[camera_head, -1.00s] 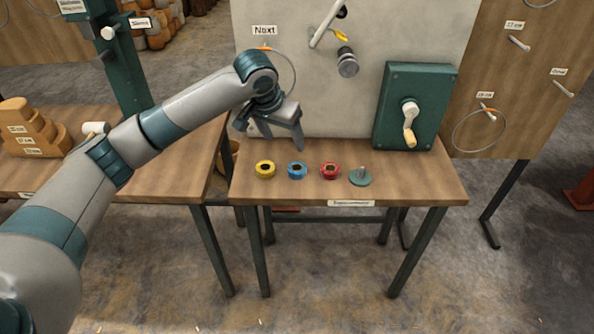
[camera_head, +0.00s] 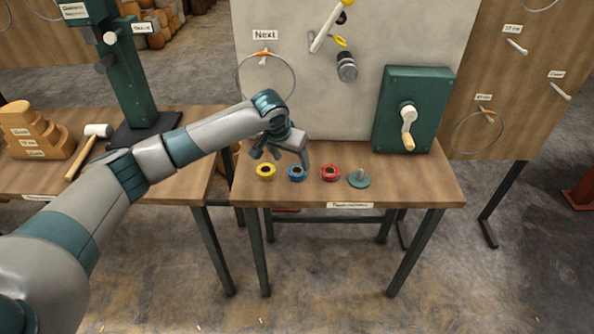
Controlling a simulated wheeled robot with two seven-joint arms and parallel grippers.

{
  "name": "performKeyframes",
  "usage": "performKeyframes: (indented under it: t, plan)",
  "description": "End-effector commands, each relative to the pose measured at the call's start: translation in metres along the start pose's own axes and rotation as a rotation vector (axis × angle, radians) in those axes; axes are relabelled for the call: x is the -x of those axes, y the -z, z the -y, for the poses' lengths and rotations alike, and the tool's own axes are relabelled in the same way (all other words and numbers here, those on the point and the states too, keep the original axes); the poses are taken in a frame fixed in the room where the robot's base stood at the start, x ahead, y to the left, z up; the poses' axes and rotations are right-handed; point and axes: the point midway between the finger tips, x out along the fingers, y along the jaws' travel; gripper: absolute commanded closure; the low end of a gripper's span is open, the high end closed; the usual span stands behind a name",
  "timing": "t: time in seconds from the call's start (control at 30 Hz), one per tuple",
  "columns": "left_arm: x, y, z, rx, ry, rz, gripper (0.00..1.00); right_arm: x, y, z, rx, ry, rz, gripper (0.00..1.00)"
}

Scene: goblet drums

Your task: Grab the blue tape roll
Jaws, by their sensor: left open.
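The blue tape roll (camera_head: 297,173) lies flat on the small wooden table (camera_head: 400,188), between a yellow roll (camera_head: 265,172) and a red roll (camera_head: 330,173). My left gripper (camera_head: 281,163) is open and empty, pointing down just behind and above the yellow and blue rolls. Its right finger is close to the back edge of the blue roll. I cannot tell whether it touches. My right gripper is not in view.
A green disc with a peg (camera_head: 359,179) stands right of the red roll. A green crank box (camera_head: 412,110) stands at the table's back right, beside a pale upright panel (camera_head: 370,30). A mallet (camera_head: 88,150) lies on the left table. The table's right front is clear.

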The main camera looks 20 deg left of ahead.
Motion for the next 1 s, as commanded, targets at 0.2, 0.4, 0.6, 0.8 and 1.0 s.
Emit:
performKeyframes:
  t: [0.2,0.4,0.6,0.8,1.0]
  plan:
    - [-0.023,0.000,0.000,0.001,-0.001,0.001,0.35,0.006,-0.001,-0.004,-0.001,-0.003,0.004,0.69]
    - [-0.027,0.000,0.000,0.000,0.000,0.000,0.35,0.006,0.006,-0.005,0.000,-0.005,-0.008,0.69]
    - [-0.027,0.000,0.000,0.000,0.000,0.000,0.35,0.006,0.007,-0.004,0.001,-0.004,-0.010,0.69]
    - [-0.035,0.002,0.000,0.001,0.000,0.002,0.35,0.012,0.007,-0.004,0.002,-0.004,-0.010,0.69]
    - [-0.055,0.006,0.001,0.001,0.002,0.002,0.35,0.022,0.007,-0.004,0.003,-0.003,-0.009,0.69]
